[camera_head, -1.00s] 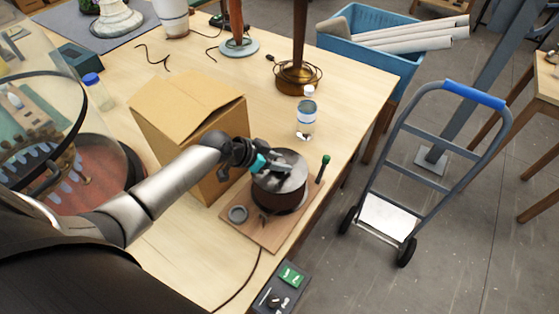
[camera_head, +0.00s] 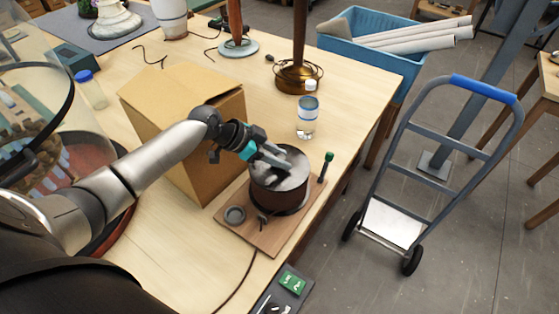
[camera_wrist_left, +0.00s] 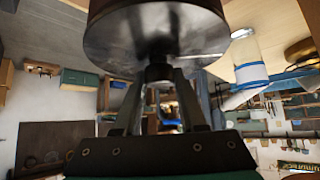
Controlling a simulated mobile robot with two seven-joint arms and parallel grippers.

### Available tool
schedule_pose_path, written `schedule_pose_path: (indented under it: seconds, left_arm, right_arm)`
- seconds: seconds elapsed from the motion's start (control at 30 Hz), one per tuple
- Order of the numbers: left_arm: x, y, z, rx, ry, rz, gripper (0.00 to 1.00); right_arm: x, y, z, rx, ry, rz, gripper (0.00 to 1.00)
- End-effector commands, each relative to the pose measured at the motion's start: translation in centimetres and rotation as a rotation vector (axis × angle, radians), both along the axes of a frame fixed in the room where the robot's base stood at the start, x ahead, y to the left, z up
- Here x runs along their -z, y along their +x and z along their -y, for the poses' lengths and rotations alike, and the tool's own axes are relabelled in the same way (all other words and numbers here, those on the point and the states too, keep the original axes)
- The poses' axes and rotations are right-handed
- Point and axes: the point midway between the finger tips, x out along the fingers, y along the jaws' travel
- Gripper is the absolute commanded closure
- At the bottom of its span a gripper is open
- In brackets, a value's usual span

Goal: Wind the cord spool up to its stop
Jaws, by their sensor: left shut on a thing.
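The cord spool (camera_head: 274,198) is a dark brown drum with a shiny grey metal top. It stands upright on a wooden board (camera_head: 287,235) near the table's front edge. My left gripper (camera_head: 273,161) reaches over the top from the left. In the left wrist view its two fingers (camera_wrist_left: 158,78) close on a dark knob (camera_wrist_left: 158,71) at the centre of the spool's metal face (camera_wrist_left: 150,38). In the head view the fingers hide the knob. A green-topped post (camera_head: 325,167) stands at the board's right. My right gripper is not in view.
A cardboard box (camera_head: 185,130) stands close behind my left forearm. A water bottle (camera_head: 307,118) stands just behind the spool. A grey ring (camera_head: 235,215) sits on the board's left part. A dark cord (camera_head: 244,275) runs from the board toward the front. A hand truck (camera_head: 392,222) stands off the table.

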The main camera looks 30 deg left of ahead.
Motion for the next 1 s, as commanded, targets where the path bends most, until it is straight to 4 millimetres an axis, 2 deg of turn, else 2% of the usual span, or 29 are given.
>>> schedule_pose_path:
  seconds: [0.23, 0.27, 0.5, 0.83, 1.0]
  left_arm:
    - [0.0, 0.0, 0.0, 0.001, 0.001, 0.000, 1.00]
    - [0.0, 0.0, 0.0, 0.001, 0.001, 0.000, 0.59]
    - [0.0, 0.0, 0.0, 0.000, 0.001, -0.001, 0.32]
    - [-0.3, 0.0, 0.0, 0.000, 0.000, 0.000, 0.30]
    - [-2.5, 0.0, 0.0, 0.001, 0.002, 0.004, 0.30]
  right_arm:
    - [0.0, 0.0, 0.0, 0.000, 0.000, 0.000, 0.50]
    - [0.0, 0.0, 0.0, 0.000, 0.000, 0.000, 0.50]
    - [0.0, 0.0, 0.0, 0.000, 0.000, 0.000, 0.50]
    - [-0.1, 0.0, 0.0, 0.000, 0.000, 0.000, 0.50]
    - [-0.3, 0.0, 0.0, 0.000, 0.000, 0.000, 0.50]
